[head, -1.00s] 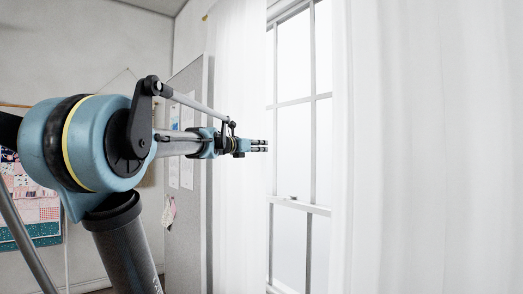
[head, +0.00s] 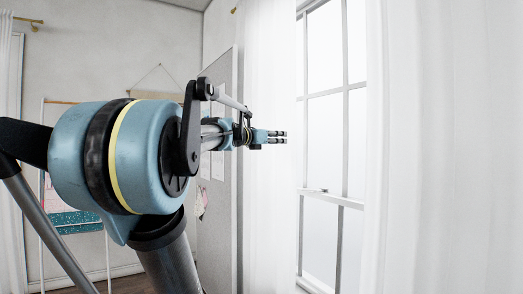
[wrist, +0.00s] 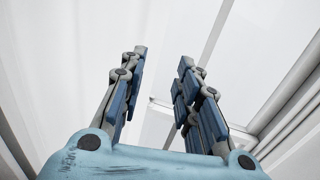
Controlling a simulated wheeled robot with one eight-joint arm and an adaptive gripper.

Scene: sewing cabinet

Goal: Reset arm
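My gripper (head: 284,137) is at the end of my outstretched arm, which reaches to the right across the head view. In the wrist view my gripper (wrist: 160,70) shows its blue and grey fingers standing apart. The gap between them is empty, so it is open and holds nothing. In the head view it appears in front of the white curtain, near the window.
A window (head: 325,120) with white frames is behind the gripper, with a white curtain (head: 268,210) beside it and another curtain (head: 450,150) at the right. A grey board (head: 217,240) with papers and a rack with a quilt (head: 78,222) stand behind my arm.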

